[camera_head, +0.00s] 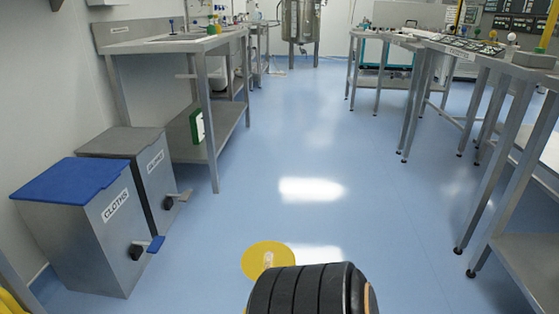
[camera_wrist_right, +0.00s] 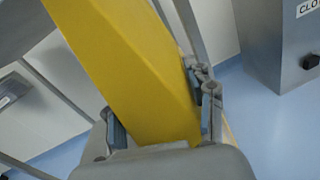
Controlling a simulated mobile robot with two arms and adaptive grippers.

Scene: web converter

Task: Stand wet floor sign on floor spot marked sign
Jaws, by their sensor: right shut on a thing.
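The wet floor sign (camera_wrist_right: 125,60) is a tall yellow panel in the right wrist view, slanting from the upper left down into the jaws. My right gripper (camera_wrist_right: 163,115) is shut on it, one finger on each side. The sign's far ends and its lettering are out of that view. The floor spot (camera_head: 266,259) is a yellow disc with pale marking at the bottom middle of the head view. A dark ribbed rounded form hides a little of its lower edge. My left gripper is in neither view.
A blue-lidded cloths bin (camera_head: 75,180) and a grey-lidded bin (camera_head: 125,143) stand left of the spot. A steel table (camera_head: 225,125) stands behind them. Steel tables (camera_head: 480,60) line the right. The blue floor (camera_head: 310,150) between is clear.

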